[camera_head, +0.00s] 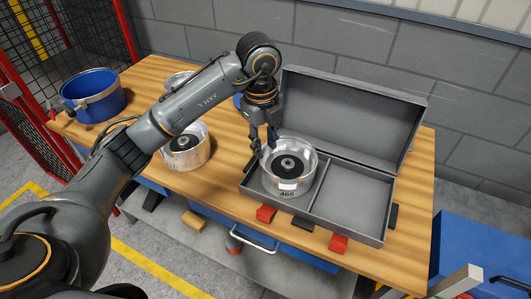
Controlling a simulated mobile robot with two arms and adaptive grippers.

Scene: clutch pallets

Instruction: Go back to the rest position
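My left gripper (264,150) points down at the back left rim of a silver metal clutch drum (307,178). Its two fingers look parted, with a gap between them; whether a fingertip touches the rim is hard to tell. The drum sits upright in the left compartment of an open grey case (344,223), has a black hub inside and a label reading 465. The right compartment is empty. My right gripper is not in view.
The case stands on a wooden table (228,190). A second silver drum (188,160) is partly behind my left arm, and another round metal part (177,79) lies farther back. A blue bucket (91,98) stands at the left. A grey block wall is behind; a blue cabinet (478,255) is lower right.

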